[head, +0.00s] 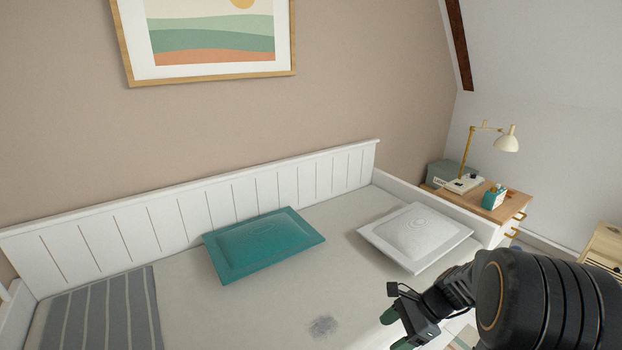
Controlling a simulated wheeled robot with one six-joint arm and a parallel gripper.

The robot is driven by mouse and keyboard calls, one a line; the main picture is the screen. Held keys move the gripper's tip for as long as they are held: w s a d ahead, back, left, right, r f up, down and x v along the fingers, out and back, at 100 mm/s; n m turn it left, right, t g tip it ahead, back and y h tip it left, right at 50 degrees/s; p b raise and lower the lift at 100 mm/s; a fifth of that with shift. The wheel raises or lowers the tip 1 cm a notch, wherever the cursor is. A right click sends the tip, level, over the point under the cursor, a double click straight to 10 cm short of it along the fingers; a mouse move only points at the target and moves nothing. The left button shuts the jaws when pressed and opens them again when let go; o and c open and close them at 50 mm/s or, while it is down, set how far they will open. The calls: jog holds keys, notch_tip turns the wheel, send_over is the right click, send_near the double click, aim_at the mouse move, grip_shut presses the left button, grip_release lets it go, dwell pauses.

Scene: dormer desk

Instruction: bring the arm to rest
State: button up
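My arm comes in from the lower right of the head view, its dark rounded link large and close. My gripper (394,330) is at the bottom, right of centre, pointing left over the front part of the bed. Its two green-tipped fingers show apart, with nothing visible between them. The lower finger is partly cut by the frame edge.
The daybed (290,300) has a teal pillow (264,245), a white pillow (416,236), a striped grey blanket (100,312) and a grey smudge (323,326). A wooden nightstand (488,205) with a lamp (506,140) stands behind right. Bare bedding lies left of my gripper.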

jog(key=s+a+r+n+t+h+p, duration=0.1)
jog(key=s+r+n+h+p, duration=0.3)
jog(key=r, duration=0.8)
jog(key=s+a+r+n+t+h+p, duration=0.2)
jog(key=r+n+p, duration=0.6)
jog(key=r+n, duration=0.5)
jog(key=shift+s+t+h, duration=0.7)
jog(key=shift+s+h, duration=0.3)
jog(key=shift+s, duration=0.15)
jog(key=shift+r, duration=0.1)
